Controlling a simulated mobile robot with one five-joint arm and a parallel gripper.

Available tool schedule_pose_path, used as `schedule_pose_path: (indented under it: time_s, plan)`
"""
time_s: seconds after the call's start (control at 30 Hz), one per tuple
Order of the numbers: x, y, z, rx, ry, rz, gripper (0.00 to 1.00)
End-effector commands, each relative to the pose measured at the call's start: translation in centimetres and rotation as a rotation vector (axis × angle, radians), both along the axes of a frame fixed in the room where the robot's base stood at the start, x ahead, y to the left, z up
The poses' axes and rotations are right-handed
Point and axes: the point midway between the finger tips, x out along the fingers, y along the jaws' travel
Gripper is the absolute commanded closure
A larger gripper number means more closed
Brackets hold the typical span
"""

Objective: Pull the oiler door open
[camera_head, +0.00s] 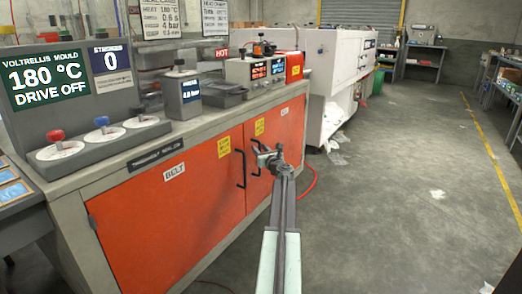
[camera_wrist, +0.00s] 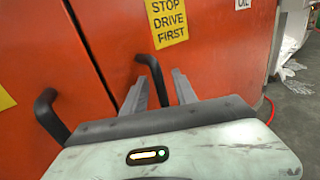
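The oiler door (camera_head: 283,125) is the right-hand orange cabinet door and looks closed. The wrist view shows it (camera_wrist: 215,60) with an "OIL" label at the upper right and a yellow "STOP DRIVE FIRST" sign. Its black bar handle (camera_wrist: 153,72) stands upright near the seam between the doors. My gripper (camera_wrist: 161,75) is open, its two grey fingers apart, with the handle showing between them. Whether they touch it, I cannot tell. In the head view my gripper (camera_head: 265,151) is in front of this door and hides part of the handle.
The left door (camera_head: 165,215), labelled "BELT", is closed; its black handle (camera_wrist: 48,115) is just left of my gripper. A red hose (camera_head: 310,183) lies on the floor right of the cabinet. A white machine (camera_head: 340,75) stands beyond. The grey floor (camera_head: 400,200) to the right is mostly clear.

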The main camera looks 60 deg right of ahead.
Motion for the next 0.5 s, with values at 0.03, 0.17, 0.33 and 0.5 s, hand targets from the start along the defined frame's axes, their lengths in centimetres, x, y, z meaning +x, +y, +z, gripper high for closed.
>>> schedule_pose_path:
  time_s: [0.03, 0.17, 0.33, 0.5]
  plan:
    - [0.23, -0.2, 0.0, 0.0, 0.0, 0.0, 0.66]
    - [0.16, -0.13, 0.0, 0.0, 0.0, -0.001, 0.66]
    - [0.13, -0.13, 0.0, 0.0, 0.0, -0.001, 0.96]
    - [0.09, -0.15, 0.0, 0.0, 0.0, -0.001, 1.0]
